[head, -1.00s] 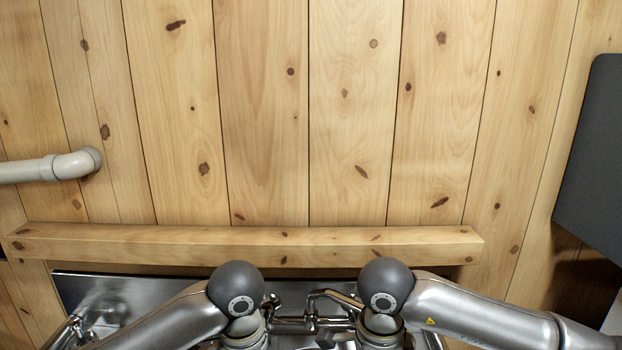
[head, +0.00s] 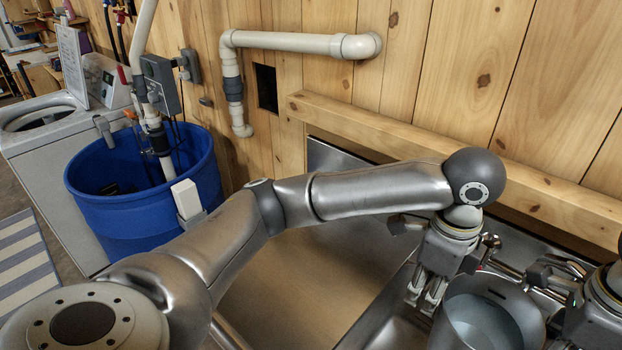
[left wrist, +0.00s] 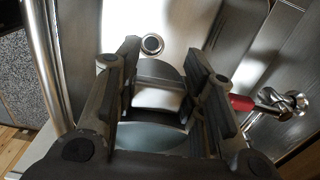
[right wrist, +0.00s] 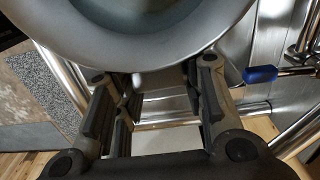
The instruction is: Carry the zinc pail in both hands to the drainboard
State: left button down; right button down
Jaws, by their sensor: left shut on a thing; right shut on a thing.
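The zinc pail (head: 488,318), a grey round vessel, stands upright at the bottom right of the head view, in or just above the sink; its height is unclear. My left gripper (head: 428,292) is shut on its left side. My right gripper (head: 562,288) is shut on its right side, partly cut off by the frame edge. In the right wrist view the pail's curved wall (right wrist: 125,75) fills the top; in the left wrist view a pale curved part of it (left wrist: 150,138) shows between the fingers. The steel drainboard (head: 300,290) lies bare left of the sink, partly hidden by my left arm.
A tap (head: 490,255) stands behind the pail, close to both grippers. A wooden ledge (head: 400,140) runs along the plank wall above the backsplash. A blue barrel (head: 125,210) and a white washer (head: 45,145) stand left of the drainboard. The drainboard's visible surface is clear.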

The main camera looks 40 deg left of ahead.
aim_at(290, 270)
jog(key=j+u, duration=0.2)
jog(key=j, duration=0.55)
jog(key=i+j+u, duration=0.2)
jog(key=j, duration=0.55)
jog(key=k, duration=0.05)
